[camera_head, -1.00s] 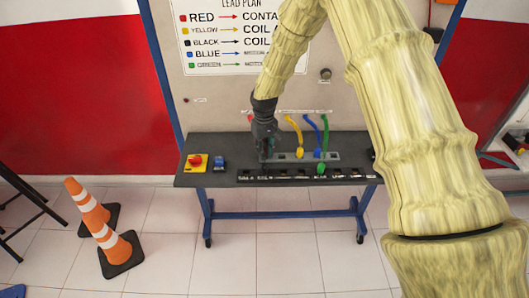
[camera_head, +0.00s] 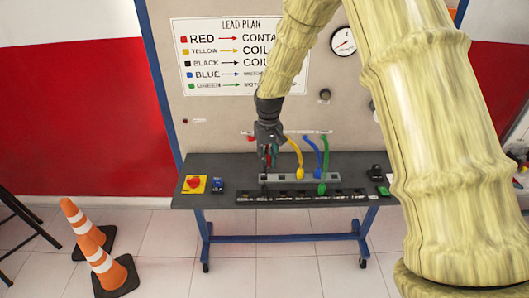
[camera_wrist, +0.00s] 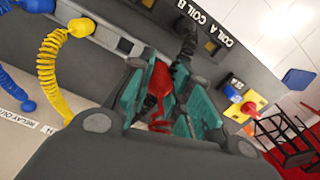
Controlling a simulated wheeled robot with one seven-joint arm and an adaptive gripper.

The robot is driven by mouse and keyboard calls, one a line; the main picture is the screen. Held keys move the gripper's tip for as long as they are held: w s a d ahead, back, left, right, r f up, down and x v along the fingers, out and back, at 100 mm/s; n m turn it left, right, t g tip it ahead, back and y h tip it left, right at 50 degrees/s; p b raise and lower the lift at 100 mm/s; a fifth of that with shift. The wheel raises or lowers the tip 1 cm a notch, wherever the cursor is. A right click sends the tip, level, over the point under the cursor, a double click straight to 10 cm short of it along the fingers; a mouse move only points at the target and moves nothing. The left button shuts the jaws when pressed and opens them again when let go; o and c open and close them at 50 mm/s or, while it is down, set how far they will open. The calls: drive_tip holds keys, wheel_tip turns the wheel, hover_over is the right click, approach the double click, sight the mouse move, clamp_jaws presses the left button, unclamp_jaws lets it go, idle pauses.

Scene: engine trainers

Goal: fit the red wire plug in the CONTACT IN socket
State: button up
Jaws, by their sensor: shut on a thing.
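My gripper (camera_head: 268,158) is shut on the red wire plug, above the left end of the grey rail on the bench. In the wrist view the red wire plug (camera_wrist: 158,80) sits between the teal finger pads of my gripper (camera_wrist: 160,105), with red wire curling below it. A black coiled lead (camera_wrist: 187,42) shows just beyond the fingers. The dark socket strip (camera_head: 290,197) runs along the bench's front edge. Its labels COIL A and COIL B (camera_wrist: 205,22) are readable in the wrist view; the CONTACT IN label cannot be made out.
Yellow (camera_head: 299,160), blue (camera_head: 317,158) and green (camera_head: 324,160) leads hang to the right of my gripper. A red button on a yellow base (camera_head: 194,184) and a blue block (camera_head: 217,184) stand at the bench's left. Orange cones (camera_head: 104,262) stand on the floor.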

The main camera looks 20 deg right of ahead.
drive_tip(key=shift+s+d+f+m+b, duration=0.1)
drive_tip(key=shift+s+d+f+m, duration=0.5)
drive_tip(key=shift+s+f+m, duration=0.5)
drive_tip(key=shift+s+d+f+m+b, duration=0.15)
drive_tip(key=shift+s+d+f+m, duration=0.6)
drive_tip(key=shift+s+m, duration=0.4)
drive_tip(key=shift+s+d+f+m+b, duration=0.1)
drive_tip(key=shift+s+d+f+m, duration=0.4)
drive_tip(key=shift+s+f+m, duration=0.6)
drive_tip(key=shift+f, duration=0.45)
drive_tip(key=shift+f, duration=0.85)
drive_tip(key=o, duration=0.6)
drive_tip(key=shift+r+p, duration=1.85)
drive_tip(key=shift+r, duration=0.9)
